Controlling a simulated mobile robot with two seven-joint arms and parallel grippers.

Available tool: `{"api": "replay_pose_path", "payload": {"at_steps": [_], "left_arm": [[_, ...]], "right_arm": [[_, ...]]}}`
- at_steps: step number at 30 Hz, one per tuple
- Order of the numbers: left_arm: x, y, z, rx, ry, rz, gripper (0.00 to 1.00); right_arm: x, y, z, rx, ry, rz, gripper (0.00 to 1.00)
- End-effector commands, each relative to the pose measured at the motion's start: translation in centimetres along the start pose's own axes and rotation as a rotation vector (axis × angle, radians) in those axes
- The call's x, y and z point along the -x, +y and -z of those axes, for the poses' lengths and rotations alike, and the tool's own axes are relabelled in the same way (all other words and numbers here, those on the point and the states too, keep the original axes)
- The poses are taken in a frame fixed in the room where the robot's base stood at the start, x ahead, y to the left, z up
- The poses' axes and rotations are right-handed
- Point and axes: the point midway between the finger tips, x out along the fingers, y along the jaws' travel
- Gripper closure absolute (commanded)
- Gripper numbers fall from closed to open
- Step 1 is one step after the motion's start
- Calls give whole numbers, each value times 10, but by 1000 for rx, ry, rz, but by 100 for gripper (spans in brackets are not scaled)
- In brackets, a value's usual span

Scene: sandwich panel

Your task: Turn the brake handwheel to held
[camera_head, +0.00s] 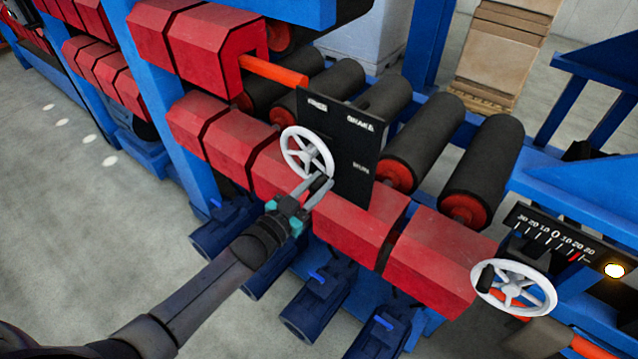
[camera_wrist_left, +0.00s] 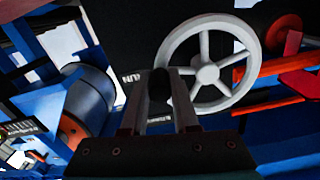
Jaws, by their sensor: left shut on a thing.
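The white spoked brake handwheel (camera_head: 307,152) is mounted in front of a black panel (camera_head: 345,145) with white lettering. The lettering is too small to read for certain. In the head view my left gripper (camera_head: 318,186) reaches the wheel's lower right rim and is shut on the dark handle knob there. In the left wrist view the wheel (camera_wrist_left: 210,70) stands right of centre, and the dark handle (camera_wrist_left: 159,88) sits between the fingers of my left gripper (camera_wrist_left: 160,105). My right gripper is not in view.
A second white handwheel (camera_head: 513,288) with a dark knob stands at the lower right, below a scale plate (camera_head: 553,240) and a lit yellow lamp (camera_head: 614,270). Red housings (camera_head: 350,225), black rollers (camera_head: 425,140) and blue frame posts crowd the wheel. Open grey floor (camera_head: 80,220) lies left.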

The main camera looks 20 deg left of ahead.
Motion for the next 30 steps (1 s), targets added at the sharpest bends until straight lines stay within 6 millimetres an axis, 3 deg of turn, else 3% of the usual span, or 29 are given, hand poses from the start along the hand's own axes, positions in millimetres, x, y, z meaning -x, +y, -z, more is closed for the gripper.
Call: {"api": "replay_pose_path", "payload": {"at_steps": [12,30], "left_arm": [[0,-8,-28,-400,-1,-1,100],[0,-35,-52,-959,-3,-1,100]], "right_arm": [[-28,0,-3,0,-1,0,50],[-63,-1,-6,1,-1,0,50]]}}
